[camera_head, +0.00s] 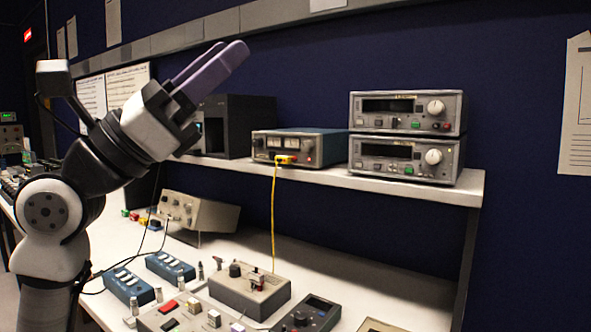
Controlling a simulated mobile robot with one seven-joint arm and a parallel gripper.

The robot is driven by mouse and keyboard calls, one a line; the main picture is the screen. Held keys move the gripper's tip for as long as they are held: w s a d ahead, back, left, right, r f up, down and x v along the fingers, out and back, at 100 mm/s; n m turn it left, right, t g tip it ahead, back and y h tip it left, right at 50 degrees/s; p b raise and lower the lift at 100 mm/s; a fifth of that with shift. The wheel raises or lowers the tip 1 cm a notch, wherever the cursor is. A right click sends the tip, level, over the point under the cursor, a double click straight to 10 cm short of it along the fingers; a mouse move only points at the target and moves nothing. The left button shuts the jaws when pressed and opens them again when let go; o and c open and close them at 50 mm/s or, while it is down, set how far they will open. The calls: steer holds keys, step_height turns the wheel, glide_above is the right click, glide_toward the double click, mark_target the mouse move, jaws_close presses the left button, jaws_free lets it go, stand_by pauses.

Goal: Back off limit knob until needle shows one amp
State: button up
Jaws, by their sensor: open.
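My gripper (232,52) is raised at the upper left, its two purple fingers pointing up and right. It is open, with nothing seen between the fingers, and is apart from the bench and instruments. A grey box (249,291) on the bench has a dark knob (235,269). Two stacked grey units have white knobs (435,107) (433,156). I cannot tell which knob is the limit knob.
The shelf (341,177) crosses above the white bench (380,283). A dark box (236,127) stands behind my gripper. Blue switch boxes (129,285), a dark meter-like unit (308,314) and a beige instrument (199,211) occupy the bench.

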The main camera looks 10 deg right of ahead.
steer(key=w+d+f+n+t+y+b, duration=0.25)
steer(key=w+d+f+t+y, duration=0.35)
steer(key=w, duration=0.4)
steer(key=t+y+b, duration=0.2)
steer(key=y, duration=0.6)
glide_toward(305, 147)
steer(key=p+x, duration=0.2)
steer(key=x, duration=0.6)
steer(key=shift+w+p, duration=0.1)
steer(key=shift+p, duration=0.3)
steer(key=shift+c, duration=0.2)
jaws_close()
steer(key=shift+f+n+b, duration=0.1)
steer(key=shift+n+b, duration=0.5)
steer(key=shift+n, duration=0.65)
